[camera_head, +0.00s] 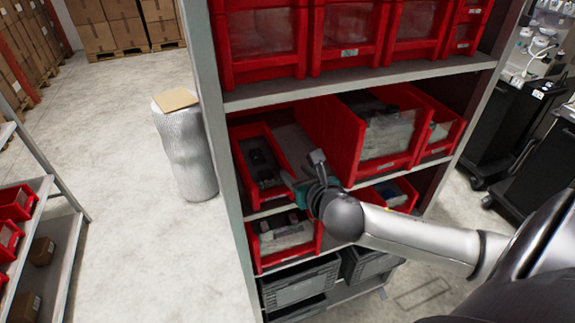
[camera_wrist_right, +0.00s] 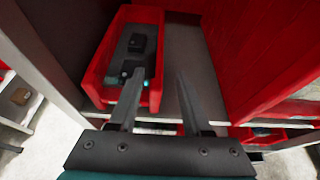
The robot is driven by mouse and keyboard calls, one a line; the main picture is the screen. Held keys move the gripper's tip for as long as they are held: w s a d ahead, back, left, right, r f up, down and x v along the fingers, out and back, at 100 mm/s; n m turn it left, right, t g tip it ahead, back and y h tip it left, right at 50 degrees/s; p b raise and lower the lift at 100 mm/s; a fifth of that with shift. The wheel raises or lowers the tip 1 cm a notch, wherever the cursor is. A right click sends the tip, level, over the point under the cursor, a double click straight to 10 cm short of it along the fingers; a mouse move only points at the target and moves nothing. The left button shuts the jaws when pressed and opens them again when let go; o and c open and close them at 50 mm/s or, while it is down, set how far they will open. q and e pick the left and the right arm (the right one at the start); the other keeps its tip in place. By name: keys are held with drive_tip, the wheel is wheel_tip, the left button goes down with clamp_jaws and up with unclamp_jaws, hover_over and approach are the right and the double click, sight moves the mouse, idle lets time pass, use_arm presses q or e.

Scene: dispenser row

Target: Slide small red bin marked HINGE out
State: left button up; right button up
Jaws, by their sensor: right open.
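A small open red bin (camera_head: 268,197) stands at the left end of the middle shelf, with dark parts inside. In the right wrist view the red bin (camera_wrist_right: 102,62) is at upper left, its front end toward me. I cannot read a HINGE mark on it. My right gripper (camera_head: 300,169) is open at the bin's front right corner. In the wrist view the right gripper (camera_wrist_right: 158,84) has its left finger over the bin's front end and its right finger over bare shelf beside the bin. I cannot tell whether either finger touches the bin. My left gripper is out of view.
Bare shelf (camera_wrist_right: 185,45) separates the bin from a larger red bin (camera_head: 388,137) on the right. Another red bin (camera_head: 286,240) sits below, above grey crates (camera_head: 300,283). The metal upright (camera_head: 212,130) bounds the left side. A wrapped column (camera_head: 186,150) stands left of the rack.

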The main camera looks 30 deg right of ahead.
sight(288, 166)
drive_tip(key=shift+x, duration=3.45)
clamp_jaws()
drive_tip(key=shift+f, duration=0.1)
